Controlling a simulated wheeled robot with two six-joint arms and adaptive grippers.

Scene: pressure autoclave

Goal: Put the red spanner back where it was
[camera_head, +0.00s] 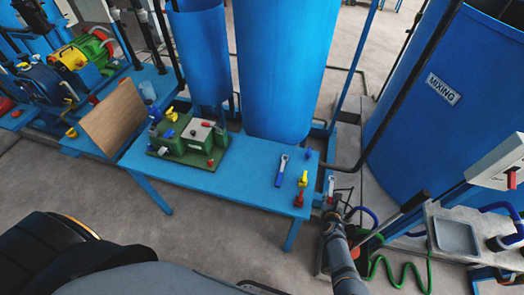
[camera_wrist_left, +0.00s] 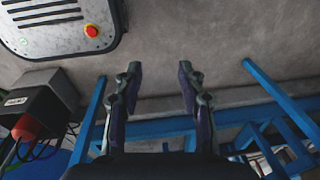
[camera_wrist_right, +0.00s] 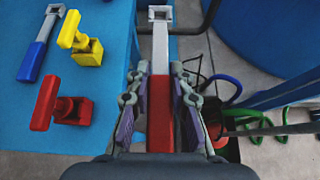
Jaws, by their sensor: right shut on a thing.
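My right gripper (camera_wrist_right: 160,78) is shut on the red spanner (camera_wrist_right: 160,115), around its red handle. The spanner's grey shaft and square-holed head point away from the gripper. In the head view the right gripper (camera_head: 331,205) is just off the right end of the blue table (camera_head: 240,182), with the spanner's grey head (camera_head: 331,181) beside the table edge. A blue spanner (camera_head: 281,171) lies on the table. My left gripper (camera_wrist_left: 160,78) is open and empty over the floor in the left wrist view. I do not make it out in the head view.
A red valve (camera_head: 299,199), a yellow valve (camera_head: 303,178) and a blue valve (camera_head: 308,154) stand near the table's right end. A green-based device (camera_head: 189,145) is on the left half. The blue mixing tank (camera_head: 420,120) and a green hose (camera_head: 400,275) are to the right.

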